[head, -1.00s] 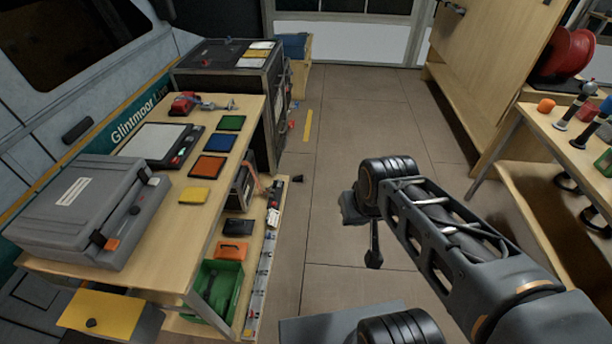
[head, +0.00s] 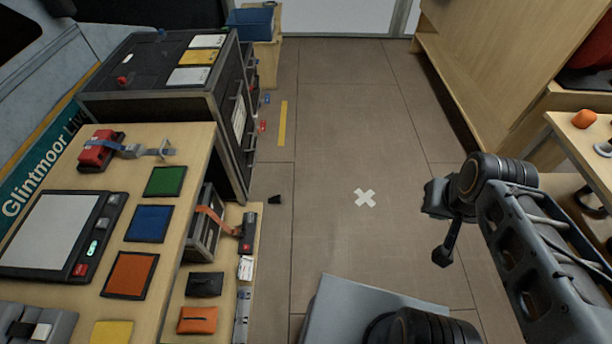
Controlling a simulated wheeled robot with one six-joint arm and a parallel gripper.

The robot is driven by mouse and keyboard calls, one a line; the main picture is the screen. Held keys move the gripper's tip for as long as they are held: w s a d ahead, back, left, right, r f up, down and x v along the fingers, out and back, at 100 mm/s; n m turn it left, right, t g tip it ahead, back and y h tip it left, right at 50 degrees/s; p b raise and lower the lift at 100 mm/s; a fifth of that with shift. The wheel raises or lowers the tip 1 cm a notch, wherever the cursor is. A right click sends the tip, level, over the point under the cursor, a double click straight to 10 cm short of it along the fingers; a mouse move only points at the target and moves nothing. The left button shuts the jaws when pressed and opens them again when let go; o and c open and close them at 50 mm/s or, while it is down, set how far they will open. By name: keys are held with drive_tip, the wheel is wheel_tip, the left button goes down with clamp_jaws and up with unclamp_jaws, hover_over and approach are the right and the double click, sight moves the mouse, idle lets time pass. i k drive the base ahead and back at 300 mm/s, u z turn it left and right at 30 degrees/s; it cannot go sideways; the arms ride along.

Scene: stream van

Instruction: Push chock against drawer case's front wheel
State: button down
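A small black wedge, which looks like the chock (head: 274,199), lies on the floor right of the table, in front of the drawer case's near right corner. The drawer case (head: 238,118) is a large dark box with metal edges and drawer handles on its right side. Its wheels are hard to make out; small red (head: 263,126) and blue (head: 267,99) parts show low along its right side. My gripper (head: 442,257) points down above the floor, well right of the chock and apart from it. Its fingers look like one narrow dark tip, so their opening is unclear.
A wooden table (head: 190,140) with coloured pads and a lower shelf (head: 248,222) stands on the left. A white cross (head: 364,198) and a yellow strip (head: 283,124) mark the floor. A wooden cabinet (head: 490,70) and a workbench (head: 585,140) stand right.

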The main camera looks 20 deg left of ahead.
sight(277, 200)
drive_tip(key=u, duration=0.2)
drive_tip(key=i, duration=1.15)
drive_tip(key=u, duration=1.25)
drive_tip(key=i, duration=0.75)
drive_tip(key=u, duration=0.55)
